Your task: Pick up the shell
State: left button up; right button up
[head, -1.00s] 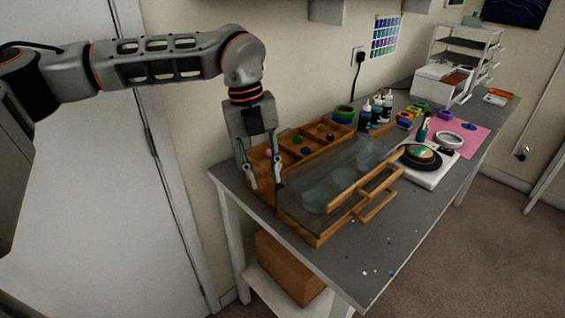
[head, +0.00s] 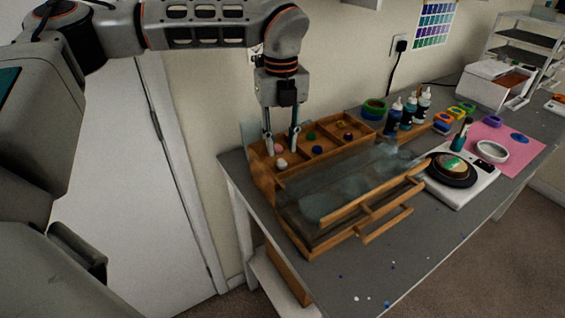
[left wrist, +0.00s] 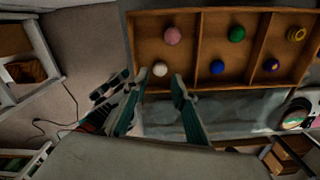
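A wooden sorting tray (head: 333,150) holds small coloured pieces in its compartments. A small whitish, rounded piece (head: 281,163), which may be the shell, lies in the left front compartment. It also shows in the left wrist view (left wrist: 160,69), near the line between my fingertips. A pink piece (left wrist: 172,36) lies behind it. My left gripper (head: 281,149) points down over the left end of the tray, fingers apart and empty. In the left wrist view the open fingers (left wrist: 158,78) straddle the whitish piece's direction; I cannot tell the height gap. My right gripper is out of view.
Green (left wrist: 236,34), blue (left wrist: 217,67) and purple (left wrist: 271,65) pieces sit in other compartments. A clear-topped wooden frame (head: 350,190) stands in front of the tray. Bottles (head: 408,112) and a scale (head: 468,190) are to the right. The front table surface is mostly clear.

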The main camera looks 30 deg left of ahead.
aim_at(281, 161)
pick_arm(q)
notch_tip(281, 161, down, 4)
jog(key=shift+s+f+p, duration=0.1)
jog(key=shift+f+p, duration=0.05)
jog(key=shift+p, duration=0.15)
jog(key=c, duration=0.5)
